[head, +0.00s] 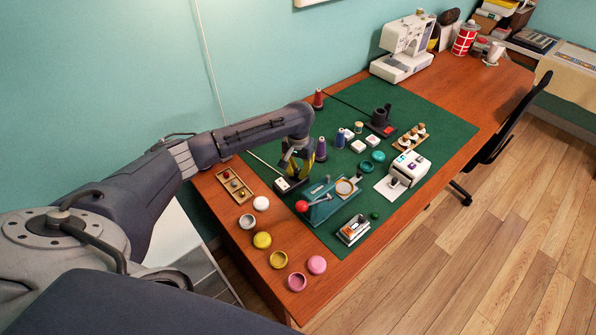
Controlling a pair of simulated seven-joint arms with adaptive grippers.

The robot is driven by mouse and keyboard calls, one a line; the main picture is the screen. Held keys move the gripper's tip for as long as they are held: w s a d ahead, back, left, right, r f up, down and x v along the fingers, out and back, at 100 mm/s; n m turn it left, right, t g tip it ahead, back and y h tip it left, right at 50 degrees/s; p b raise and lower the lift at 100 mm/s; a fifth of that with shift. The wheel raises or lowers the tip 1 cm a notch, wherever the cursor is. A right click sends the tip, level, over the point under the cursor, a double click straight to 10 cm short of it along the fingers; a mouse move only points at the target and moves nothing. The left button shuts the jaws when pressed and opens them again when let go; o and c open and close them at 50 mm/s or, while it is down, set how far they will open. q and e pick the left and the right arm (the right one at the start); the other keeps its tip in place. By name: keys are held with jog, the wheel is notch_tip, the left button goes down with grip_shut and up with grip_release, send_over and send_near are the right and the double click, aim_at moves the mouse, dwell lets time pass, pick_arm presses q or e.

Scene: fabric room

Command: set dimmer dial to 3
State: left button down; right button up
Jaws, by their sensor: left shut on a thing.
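The dimmer (281,186), a small dark box with a pale top, sits on the left edge of the green mat. My left gripper (292,172) points down at the dimmer and is shut on its dial. The fingers cover the dial, and its number marks are too small to read. My right gripper is not in view.
A teal device with a red knob (302,206) stands close to the right of the dimmer. A wooden tray (234,186) lies to the left. A purple thread spool (321,150) stands behind. Several round lids and pots lie in front, including a white one (261,203).

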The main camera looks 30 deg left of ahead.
aim_at(298, 171)
pick_arm(q)
jog(key=m, duration=1.1)
jog(key=shift+m, duration=0.4)
jog(key=m, duration=1.1)
jog(key=shift+m, duration=0.3)
jog(key=c, duration=1.1)
grip_release()
jog(key=shift+r, duration=0.15)
notch_tip(298, 171, up, 12)
jog(key=shift+f, duration=0.1)
